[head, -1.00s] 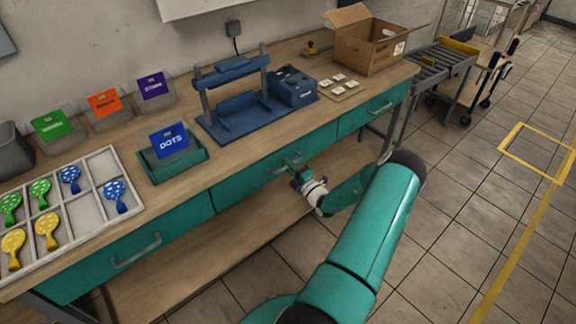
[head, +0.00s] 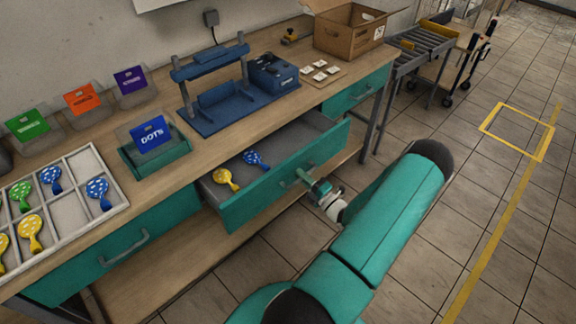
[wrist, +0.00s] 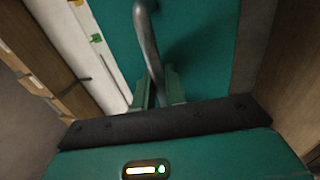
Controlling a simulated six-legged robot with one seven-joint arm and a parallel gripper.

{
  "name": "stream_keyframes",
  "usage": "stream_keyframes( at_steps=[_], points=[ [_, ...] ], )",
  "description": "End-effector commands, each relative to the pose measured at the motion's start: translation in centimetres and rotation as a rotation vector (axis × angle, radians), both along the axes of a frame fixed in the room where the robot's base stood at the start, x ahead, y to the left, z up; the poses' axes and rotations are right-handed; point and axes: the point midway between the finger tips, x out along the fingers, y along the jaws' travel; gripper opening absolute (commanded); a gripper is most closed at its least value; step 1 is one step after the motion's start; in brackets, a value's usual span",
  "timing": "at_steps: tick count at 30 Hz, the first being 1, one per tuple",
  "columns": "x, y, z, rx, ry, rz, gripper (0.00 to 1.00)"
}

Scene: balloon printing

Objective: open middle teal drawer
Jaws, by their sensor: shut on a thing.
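The middle teal drawer (head: 262,192) stands pulled out from the bench in the head view. A yellow dotted balloon piece (head: 226,179) and a blue dotted one (head: 256,160) lie inside it. My gripper (head: 309,181) is at the drawer's front, shut on its grey handle. In the wrist view, the curved metal handle (wrist: 147,45) runs down between the gripper's teal fingers (wrist: 160,90), with the teal drawer front (wrist: 195,40) behind it. The part of the handle inside the fingers is mostly hidden.
The left teal drawer (head: 120,245) and right teal drawer (head: 355,92) are closed. A blue press (head: 215,95), a cardboard box (head: 345,35) and a white divided tray (head: 85,215) stand on the bench. The tiled floor (head: 470,180) to the right is open.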

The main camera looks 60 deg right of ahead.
Motion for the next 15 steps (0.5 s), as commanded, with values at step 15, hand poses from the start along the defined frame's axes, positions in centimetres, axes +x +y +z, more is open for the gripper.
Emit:
stream_keyframes(
  at_steps=[15],
  points=[
    [-11.5,2.4,0.0,-0.001,0.002,-0.003,0.00]
  ],
)
